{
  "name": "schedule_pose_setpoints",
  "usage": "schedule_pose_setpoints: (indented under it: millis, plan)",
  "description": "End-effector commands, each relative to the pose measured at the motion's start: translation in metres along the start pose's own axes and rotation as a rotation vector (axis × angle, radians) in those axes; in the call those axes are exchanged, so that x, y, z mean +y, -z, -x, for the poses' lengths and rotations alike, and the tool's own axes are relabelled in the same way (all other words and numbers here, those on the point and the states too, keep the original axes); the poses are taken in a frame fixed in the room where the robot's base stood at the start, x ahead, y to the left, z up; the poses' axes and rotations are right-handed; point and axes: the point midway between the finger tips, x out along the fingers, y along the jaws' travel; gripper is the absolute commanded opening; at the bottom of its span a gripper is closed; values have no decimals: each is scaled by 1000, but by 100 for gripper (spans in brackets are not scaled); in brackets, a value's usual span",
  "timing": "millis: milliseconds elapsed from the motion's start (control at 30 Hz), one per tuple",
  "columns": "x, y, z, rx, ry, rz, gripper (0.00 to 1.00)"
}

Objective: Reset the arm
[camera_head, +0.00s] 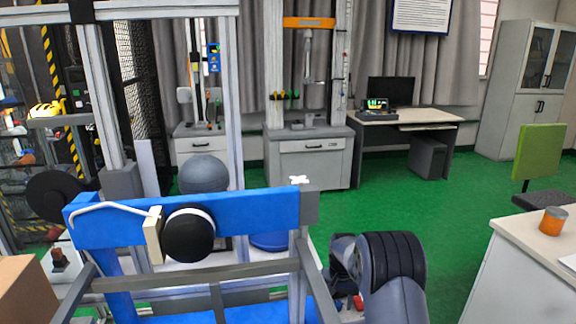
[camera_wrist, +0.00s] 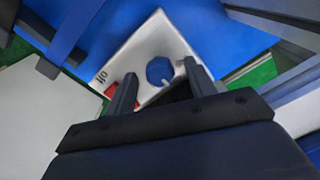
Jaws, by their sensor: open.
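Beyond the fingertips is a white control panel (camera_wrist: 148,45) with a blue round knob (camera_wrist: 160,71), a red part (camera_wrist: 122,94) and an "off" label. I cannot tell whether a finger touches the panel. In the head view my arm (camera_head: 390,275) reaches down at the lower middle, right of a frame with a blue beam (camera_head: 258,205). My fingers are hidden there.
The grey frame bars (camera_head: 190,278) stand close left of my arm. A white counter (camera_head: 530,265) with an orange cup (camera_head: 553,221) is at the right. A brown box (camera_head: 25,290) is at the lower left. Green floor (camera_head: 415,205) lies open behind.

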Motion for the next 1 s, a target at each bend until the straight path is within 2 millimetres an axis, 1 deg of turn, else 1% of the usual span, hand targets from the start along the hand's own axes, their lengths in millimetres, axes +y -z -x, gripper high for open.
schedule_pose_setpoints:
  millis: [533,600,800,900,1000]
  plan:
    - [0,0,0,-1,0,446,52]
    - [0,1,18,5,0,445,52]
    - [0,1,58,3,0,442,52]
    - [0,1,76,4,0,441,52]
    - [0,0,89,2,0,440,52]
